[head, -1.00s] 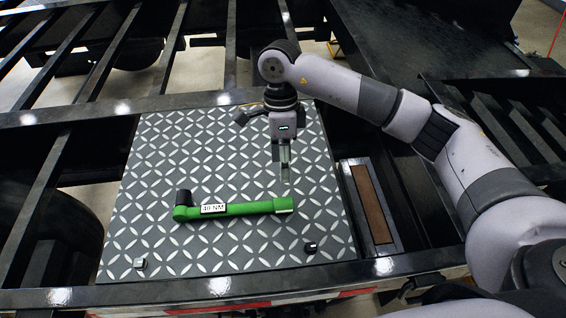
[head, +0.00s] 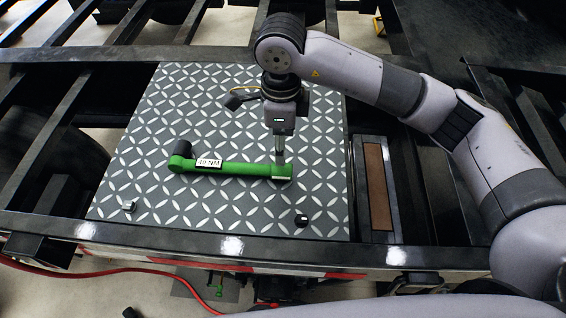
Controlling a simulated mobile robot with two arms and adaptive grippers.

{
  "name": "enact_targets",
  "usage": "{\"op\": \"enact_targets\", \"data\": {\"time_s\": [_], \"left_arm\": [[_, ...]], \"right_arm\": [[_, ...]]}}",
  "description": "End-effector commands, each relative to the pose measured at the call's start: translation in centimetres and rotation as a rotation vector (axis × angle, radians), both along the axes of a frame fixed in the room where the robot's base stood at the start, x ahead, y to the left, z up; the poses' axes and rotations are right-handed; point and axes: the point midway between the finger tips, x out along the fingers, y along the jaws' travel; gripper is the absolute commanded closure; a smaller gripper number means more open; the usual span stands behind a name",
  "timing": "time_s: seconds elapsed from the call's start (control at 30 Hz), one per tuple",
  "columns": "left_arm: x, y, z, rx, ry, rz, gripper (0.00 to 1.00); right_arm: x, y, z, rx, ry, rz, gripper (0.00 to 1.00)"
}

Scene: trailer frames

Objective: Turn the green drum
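I see no green drum. A green bar-shaped tool (head: 235,168), like a torque wrench, lies on the grey diamond-patterned plate (head: 160,110). It has a black round head at its left end and a white label that seems to read 40 NM. My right gripper (head: 279,165) points down at the tool's right end, its fingertips at or just behind the green end piece. I cannot tell whether they touch it, or whether the fingers are open or shut. The tool lies flat on the plate. My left gripper is not in view.
Two small dark nut-like pieces sit near the plate's front edge, one at left (head: 129,206) and one at right (head: 301,220). A brown-topped strip (head: 378,187) lies right of the plate. Black trailer beams surround it. A red hose (head: 110,269) runs below the front rail.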

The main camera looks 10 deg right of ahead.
Motion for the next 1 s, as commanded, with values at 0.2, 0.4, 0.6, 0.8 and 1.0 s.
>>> {"op": "enact_targets", "data": {"time_s": [0.2, 0.4, 0.6, 0.8, 1.0], "left_arm": [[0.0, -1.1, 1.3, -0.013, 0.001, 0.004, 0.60], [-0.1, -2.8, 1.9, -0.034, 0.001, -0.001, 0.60], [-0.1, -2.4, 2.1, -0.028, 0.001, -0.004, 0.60], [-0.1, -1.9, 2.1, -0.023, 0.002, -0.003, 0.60], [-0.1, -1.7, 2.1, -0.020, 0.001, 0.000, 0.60]], "right_arm": [[-0.1, -0.1, -4.7, -0.001, 0.005, -0.001, 0.45], [-0.1, 0.0, -8.1, 0.000, 0.004, -0.001, 0.45], [0.0, 0.0, -9.8, 0.000, 0.001, 0.000, 0.45], [0.0, 0.0, -10.0, 0.001, -0.001, 0.001, 0.45], [0.0, 0.0, -10.0, 0.000, 0.000, 0.001, 0.52]]}}
